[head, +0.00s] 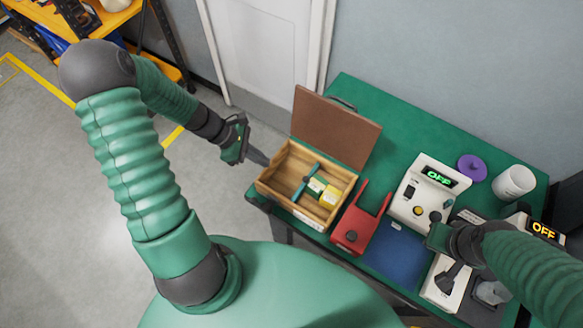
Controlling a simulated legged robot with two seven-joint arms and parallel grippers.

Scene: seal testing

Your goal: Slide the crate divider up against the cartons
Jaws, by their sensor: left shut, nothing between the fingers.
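The wooden crate (270,187) sits at the left end of the green table, its brown lid (334,127) standing open at the back. The teal divider (304,183) stands across the inside of the crate. My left gripper (262,160) is shut and empty at the crate's back left corner, apart from the divider. My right gripper (447,278) is at the right, over the equipment; its fingers are unclear.
A red fork-shaped holder (352,232) stands right of the crate. Beyond it are a white device reading OFF (423,190), a blue mat (394,256), a purple disc (472,168) and a white cup (513,182). The crate's left part is empty.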

